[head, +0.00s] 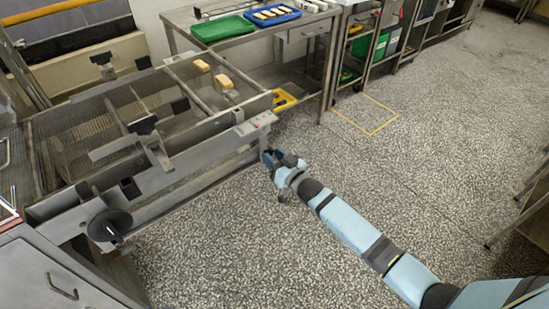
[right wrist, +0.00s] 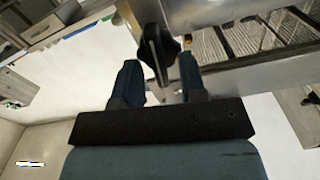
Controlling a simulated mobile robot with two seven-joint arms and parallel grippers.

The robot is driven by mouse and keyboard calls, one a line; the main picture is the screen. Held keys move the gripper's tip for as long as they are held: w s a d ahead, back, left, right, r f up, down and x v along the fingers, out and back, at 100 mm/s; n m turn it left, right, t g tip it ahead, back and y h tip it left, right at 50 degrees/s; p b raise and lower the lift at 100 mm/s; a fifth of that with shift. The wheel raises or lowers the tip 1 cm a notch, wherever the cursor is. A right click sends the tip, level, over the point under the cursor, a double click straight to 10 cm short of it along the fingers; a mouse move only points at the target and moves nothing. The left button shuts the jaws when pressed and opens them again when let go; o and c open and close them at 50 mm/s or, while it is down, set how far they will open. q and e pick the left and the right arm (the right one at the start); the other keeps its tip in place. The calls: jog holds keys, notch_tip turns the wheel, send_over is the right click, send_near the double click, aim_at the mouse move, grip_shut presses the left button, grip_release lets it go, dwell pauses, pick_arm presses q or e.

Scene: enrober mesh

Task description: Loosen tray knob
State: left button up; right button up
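A black lobed knob (right wrist: 158,52) shows in the right wrist view, on a metal part at the side of the conveyor frame. My right gripper (right wrist: 158,75) is open, with its two blue fingers apart on either side of the knob. The right finger looks close to the knob and the left one has a gap; I cannot tell whether either touches. In the head view my right gripper (head: 270,158) is at the near right corner of the mesh conveyor (head: 150,130), and the knob cannot be made out there. My left gripper is not in view.
A black handwheel (head: 109,225) sticks out at the conveyor's near left end. Two tan blocks (head: 223,81) lie on the mesh. A steel table (head: 215,43) with a green tray (head: 222,28) and a blue tray (head: 272,15) stands behind. The speckled floor (head: 450,130) on the right is clear.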

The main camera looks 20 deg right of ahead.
jog(key=shift+c, duration=0.2)
grip_shut()
jog(key=shift+n+p, duration=0.55)
jog(key=shift+n, duration=0.45)
jog(key=shift+o, duration=0.2)
grip_release()
jog(key=shift+s, duration=0.15)
jog(key=v, duration=1.3)
jog(key=shift+s+p, duration=0.3)
jog(key=shift+p, duration=0.15)
